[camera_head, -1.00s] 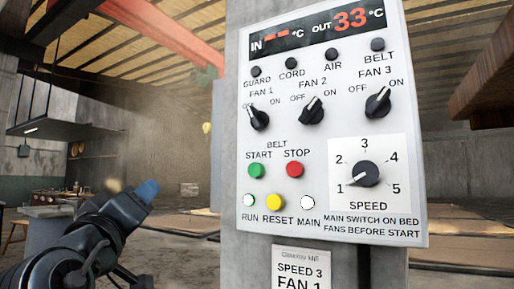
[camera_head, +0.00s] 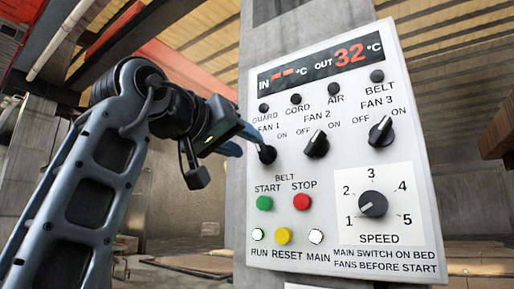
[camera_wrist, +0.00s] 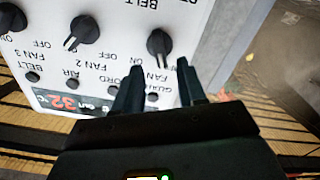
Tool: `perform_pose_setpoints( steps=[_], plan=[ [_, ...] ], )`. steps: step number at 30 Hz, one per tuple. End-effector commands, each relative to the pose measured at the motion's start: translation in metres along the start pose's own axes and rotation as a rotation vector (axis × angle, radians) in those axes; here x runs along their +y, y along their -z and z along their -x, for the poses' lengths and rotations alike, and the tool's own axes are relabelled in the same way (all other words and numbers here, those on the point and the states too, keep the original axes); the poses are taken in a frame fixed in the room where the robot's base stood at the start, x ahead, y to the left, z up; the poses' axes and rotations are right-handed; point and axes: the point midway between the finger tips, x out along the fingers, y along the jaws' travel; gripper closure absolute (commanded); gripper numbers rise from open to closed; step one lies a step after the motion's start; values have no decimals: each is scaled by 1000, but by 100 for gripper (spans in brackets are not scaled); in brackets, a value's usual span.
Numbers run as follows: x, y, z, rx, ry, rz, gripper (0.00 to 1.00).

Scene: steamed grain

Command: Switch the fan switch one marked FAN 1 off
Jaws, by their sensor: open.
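The FAN 1 switch (camera_head: 267,154) is a black rotary knob at the left of the row on the white control panel (camera_head: 342,271). Its pointer appears to lean up and left, away from the ON mark; its OFF label is hidden by my gripper. My gripper (camera_head: 246,142) is open, its blue fingertips at the upper left of this knob. In the wrist view, where the panel is upside down, the knob (camera_wrist: 160,42) lies just beyond the gap between the fingertips (camera_wrist: 161,67). Whether they touch it I cannot tell.
The FAN 2 knob (camera_head: 316,145) and FAN 3 knob (camera_head: 380,131) point toward ON. Below are the green START button (camera_head: 264,203), red STOP button (camera_head: 302,202), yellow RESET button (camera_head: 283,236) and SPEED dial (camera_head: 373,204). A concrete pillar (camera_head: 237,200) backs the panel.

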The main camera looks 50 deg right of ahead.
Motion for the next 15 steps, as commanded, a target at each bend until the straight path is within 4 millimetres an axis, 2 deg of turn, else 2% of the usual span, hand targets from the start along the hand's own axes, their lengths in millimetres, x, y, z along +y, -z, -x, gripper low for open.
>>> perform_pose_setpoints(
  steps=[3,7,15],
  plan=[
    [0,1,-20,-1,-1,0,60],
    [0,1,-36,0,0,0,60],
    [-1,0,-50,2,1,0,60]
  ],
)
